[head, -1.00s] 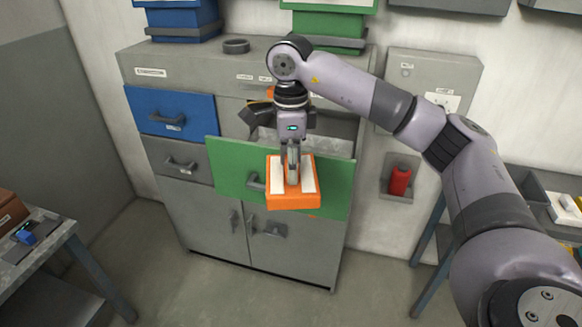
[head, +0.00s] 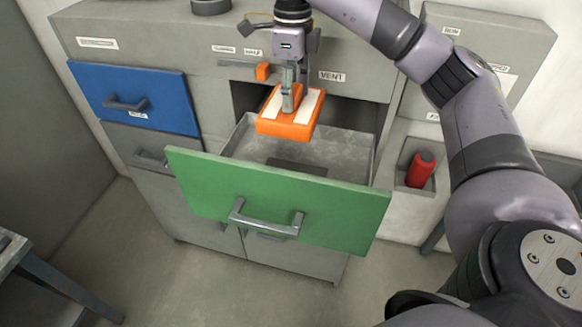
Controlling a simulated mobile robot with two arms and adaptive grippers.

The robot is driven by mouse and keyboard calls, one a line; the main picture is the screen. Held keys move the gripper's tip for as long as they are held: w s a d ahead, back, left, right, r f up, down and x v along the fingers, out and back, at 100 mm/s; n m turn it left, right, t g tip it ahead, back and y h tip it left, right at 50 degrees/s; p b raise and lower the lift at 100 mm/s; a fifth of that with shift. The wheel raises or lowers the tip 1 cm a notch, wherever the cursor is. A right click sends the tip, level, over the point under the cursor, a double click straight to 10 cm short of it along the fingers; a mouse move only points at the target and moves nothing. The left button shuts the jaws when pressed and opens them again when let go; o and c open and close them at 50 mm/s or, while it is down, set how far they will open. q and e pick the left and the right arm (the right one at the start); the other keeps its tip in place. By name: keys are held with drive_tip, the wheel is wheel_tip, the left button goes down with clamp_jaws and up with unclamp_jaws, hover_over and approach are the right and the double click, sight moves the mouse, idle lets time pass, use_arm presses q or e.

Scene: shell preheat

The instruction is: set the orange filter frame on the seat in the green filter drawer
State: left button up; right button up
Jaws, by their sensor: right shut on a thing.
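The orange filter frame (head: 284,126), with white strips on top, is held by my right gripper (head: 288,106), which is shut on it from above. It hangs above the back part of the open green filter drawer (head: 279,202), near the cabinet opening. The drawer is pulled out and its grey floor shows. A dark rectangular patch (head: 297,167) on that floor may be the seat; I cannot tell for sure. The frame looks clear of the drawer floor. My left gripper is not in view.
A closed blue drawer (head: 134,97) and a grey drawer (head: 136,146) are at the left. A small orange part (head: 263,71) is on the cabinet front behind the gripper. A red bottle (head: 420,169) sits in a wall niche at the right. A table (head: 15,247) is at the lower left.

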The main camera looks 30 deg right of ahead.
sight(292, 120)
drive_tip(key=shift+s+a+f, duration=0.1)
drive_tip(key=shift+a+f, duration=0.05)
drive_tip(key=shift+f, duration=0.1)
drive_tip(key=shift+s+a+f+b, duration=0.2)
drive_tip(key=shift+s+f, duration=0.1)
drive_tip(key=shift+f, duration=0.25)
drive_tip(key=shift+s+a+f+b, duration=0.1)
drive_tip(key=shift+s+a+f, duration=0.15)
drive_tip(key=shift+f, duration=0.3)
wheel_tip(292, 120, down, 3)
drive_tip(key=shift+d+f, duration=0.1)
drive_tip(key=shift+f, duration=0.1)
wheel_tip(292, 120, down, 10)
drive_tip(key=shift+w+d+f+p, duration=0.15)
drive_tip(key=shift+f+p, duration=0.05)
drive_tip(key=shift+p, duration=0.5)
wheel_tip(292, 120, down, 2)
drive_tip(key=shift+f+p, duration=0.15)
drive_tip(key=shift+p, duration=0.25)
drive_tip(key=shift+f, duration=0.35)
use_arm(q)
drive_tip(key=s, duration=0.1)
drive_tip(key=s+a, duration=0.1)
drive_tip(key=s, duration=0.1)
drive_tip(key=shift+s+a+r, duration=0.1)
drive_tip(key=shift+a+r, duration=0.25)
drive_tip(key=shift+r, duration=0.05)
